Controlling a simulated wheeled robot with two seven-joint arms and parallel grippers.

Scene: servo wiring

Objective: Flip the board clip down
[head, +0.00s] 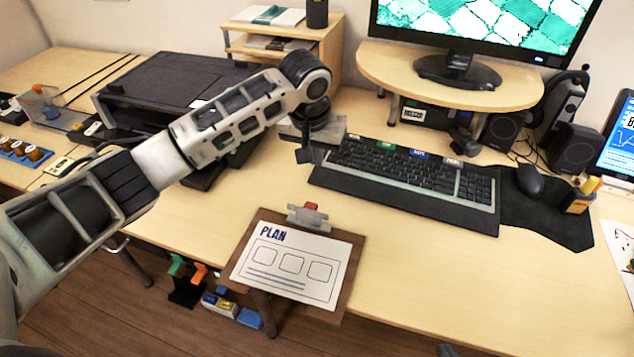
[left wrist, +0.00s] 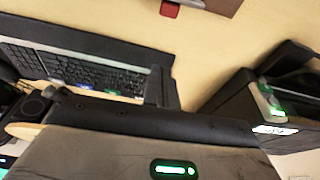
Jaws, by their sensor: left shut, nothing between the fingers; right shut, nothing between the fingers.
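The clipboard (head: 340,300) lies on the front edge of the desk with a white "PLAN" sheet on it. Its grey metal board clip (head: 307,217) sits at the board's far edge, with a red tab (head: 311,205) on the far side. The red tab also shows at the top of the left wrist view (left wrist: 170,9). I cannot tell the clip's exact angle. My left gripper (head: 304,155) is shut and empty, pointing down above the desk, beyond the clip and apart from it. Its dark fingers show in the left wrist view (left wrist: 160,88). My right gripper is not in view.
A keyboard (head: 410,172) on a dark mat lies right of my left gripper. A black printer-like device (head: 170,85) stands behind my left arm. The monitor shelf (head: 450,75) is at the back. The desk between the gripper and the clip is clear.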

